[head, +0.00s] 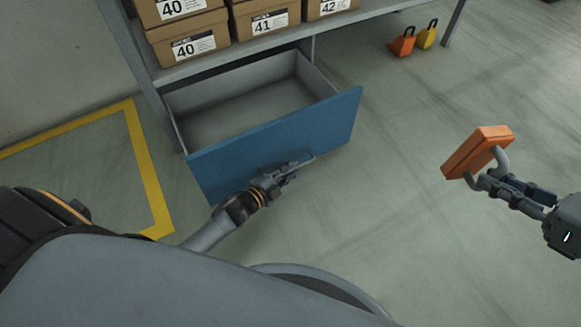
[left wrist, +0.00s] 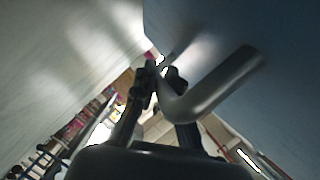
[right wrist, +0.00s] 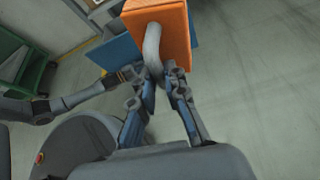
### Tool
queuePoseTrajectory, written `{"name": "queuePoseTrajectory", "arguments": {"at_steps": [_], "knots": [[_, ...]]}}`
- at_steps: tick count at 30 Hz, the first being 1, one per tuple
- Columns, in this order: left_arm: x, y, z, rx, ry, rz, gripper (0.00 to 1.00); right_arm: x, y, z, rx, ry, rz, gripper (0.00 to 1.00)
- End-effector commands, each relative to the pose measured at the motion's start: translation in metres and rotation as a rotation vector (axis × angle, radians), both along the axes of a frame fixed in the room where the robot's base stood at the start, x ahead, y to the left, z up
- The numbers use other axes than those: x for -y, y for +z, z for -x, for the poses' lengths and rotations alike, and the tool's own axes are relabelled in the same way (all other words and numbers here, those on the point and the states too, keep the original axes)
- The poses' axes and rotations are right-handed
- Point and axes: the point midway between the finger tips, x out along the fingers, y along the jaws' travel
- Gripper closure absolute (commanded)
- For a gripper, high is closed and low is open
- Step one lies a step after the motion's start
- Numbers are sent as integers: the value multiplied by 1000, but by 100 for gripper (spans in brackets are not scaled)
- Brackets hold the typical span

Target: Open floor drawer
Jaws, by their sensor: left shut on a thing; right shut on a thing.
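The floor drawer (head: 275,146) has a blue front and a grey inside, and stands pulled out below the shelf. It looks empty. My left gripper (head: 294,168) is at the drawer front, shut on its grey bar handle (left wrist: 215,85), which fills the left wrist view. My right gripper (head: 482,184) is well to the right of the drawer, shut on the grey loop handle of an orange block (head: 477,152). The orange block also shows in the right wrist view (right wrist: 172,22), held clear of the floor.
A shelf (head: 245,62) with several brown shoe boxes (head: 187,47) stands above the drawer. Orange (head: 403,42) and yellow (head: 427,35) blocks with handles stand on the floor at the back right. Yellow tape (head: 148,170) marks the floor at left. The floor between the arms is clear.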

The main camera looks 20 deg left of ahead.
Motion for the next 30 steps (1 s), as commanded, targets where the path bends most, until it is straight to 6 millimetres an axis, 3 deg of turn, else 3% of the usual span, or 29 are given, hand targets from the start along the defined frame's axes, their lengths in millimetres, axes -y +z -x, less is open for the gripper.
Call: {"name": "queuePoseTrajectory", "arguments": {"at_steps": [11, 12, 15, 25, 30], "knots": [[-1, -1, 0, -2, 1, -1, 100, 0, 1, 0, 1, 0, -1, 100], [-1, -1, 0, -1, 2, -1, 86, 0, 1, 0, 1, 0, -1, 100], [-1, 0, 0, -1, 2, -1, 65, 0, 1, 0, 1, 0, -1, 100], [-1, 0, 1, 0, 1, 0, 64, 0, 1, 0, 1, 0, -1, 100], [-8, 3, 19, -3, 1, -2, 64, 0, 1, 0, 1, 0, -1, 100]]}}
